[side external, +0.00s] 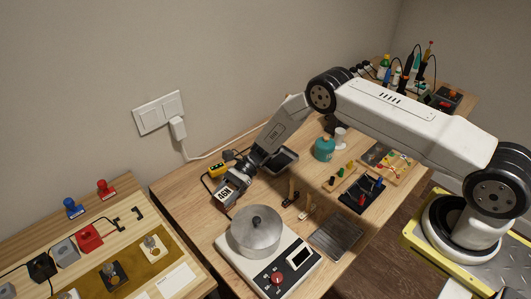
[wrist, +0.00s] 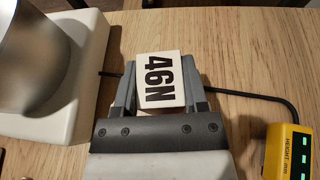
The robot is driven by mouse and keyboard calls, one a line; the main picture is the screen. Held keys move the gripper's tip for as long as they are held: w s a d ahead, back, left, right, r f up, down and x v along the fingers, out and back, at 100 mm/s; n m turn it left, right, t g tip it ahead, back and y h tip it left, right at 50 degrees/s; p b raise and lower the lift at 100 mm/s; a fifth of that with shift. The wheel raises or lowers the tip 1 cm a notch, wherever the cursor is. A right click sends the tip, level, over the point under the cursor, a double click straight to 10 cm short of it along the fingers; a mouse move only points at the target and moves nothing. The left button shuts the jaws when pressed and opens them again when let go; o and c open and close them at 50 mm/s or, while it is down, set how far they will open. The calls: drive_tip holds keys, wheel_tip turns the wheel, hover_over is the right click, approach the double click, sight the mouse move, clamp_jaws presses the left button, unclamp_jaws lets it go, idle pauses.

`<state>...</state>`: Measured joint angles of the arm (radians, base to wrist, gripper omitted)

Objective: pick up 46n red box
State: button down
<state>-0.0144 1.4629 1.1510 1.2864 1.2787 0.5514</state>
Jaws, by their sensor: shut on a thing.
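A small box (wrist: 160,80) with a white face and black "46N" lettering sits between my gripper's fingers in the wrist view. No red shows on the face turned to the camera. In the side view the same box (side external: 224,193) shows near the left side of the wooden table, left of the pot. My gripper (side external: 231,186) is shut on it, with one finger on each side, as the wrist view (wrist: 158,90) also shows. I cannot tell whether the box touches the table.
A metal pot (side external: 256,238) stands on a white hotplate (side external: 238,263) close to the box. A yellow height gauge (wrist: 288,150) with a dark cable is on the other side.

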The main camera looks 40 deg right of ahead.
sight(224, 194)
drive_tip(key=shift+r, duration=4.9)
